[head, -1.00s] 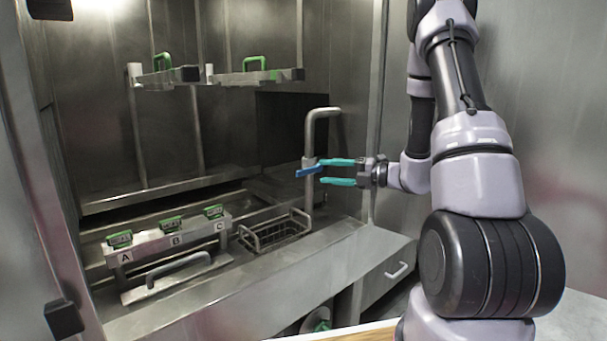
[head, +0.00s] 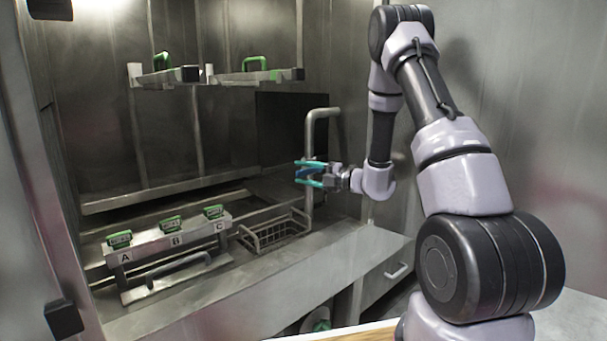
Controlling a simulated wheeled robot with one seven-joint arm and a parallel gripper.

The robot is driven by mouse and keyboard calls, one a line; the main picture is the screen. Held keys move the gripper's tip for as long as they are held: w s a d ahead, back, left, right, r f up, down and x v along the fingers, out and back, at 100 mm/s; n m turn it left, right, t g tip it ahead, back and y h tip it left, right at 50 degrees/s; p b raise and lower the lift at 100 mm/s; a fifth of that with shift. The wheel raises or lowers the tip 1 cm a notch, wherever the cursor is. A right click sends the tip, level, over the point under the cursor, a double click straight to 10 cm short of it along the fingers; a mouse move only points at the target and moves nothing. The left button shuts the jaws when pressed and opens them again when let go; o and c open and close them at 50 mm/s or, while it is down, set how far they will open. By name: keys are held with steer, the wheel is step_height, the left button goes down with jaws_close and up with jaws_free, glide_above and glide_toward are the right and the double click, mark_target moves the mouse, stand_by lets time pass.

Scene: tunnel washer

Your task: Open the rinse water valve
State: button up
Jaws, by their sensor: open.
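The rinse water valve has a blue lever handle (head: 304,173) on the upright grey pipe (head: 310,135), right of the middle in the head view. My gripper (head: 297,174) has teal fingers. It is open and reaches in from the right, one finger above the blue handle and one below. The handle lies between the fingers and is partly hidden by them. I cannot tell whether a finger touches it.
A wire basket (head: 275,235) sits in the basin below the pipe. A rack labelled A, B, C (head: 165,238) with green-handled items stands at the left. A shelf (head: 220,78) with green handles is above. A drawer handle (head: 397,271) is at the lower right.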

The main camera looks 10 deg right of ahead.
steer(key=shift+w+a, duration=0.1)
jaws_close()
stand_by(1.4)
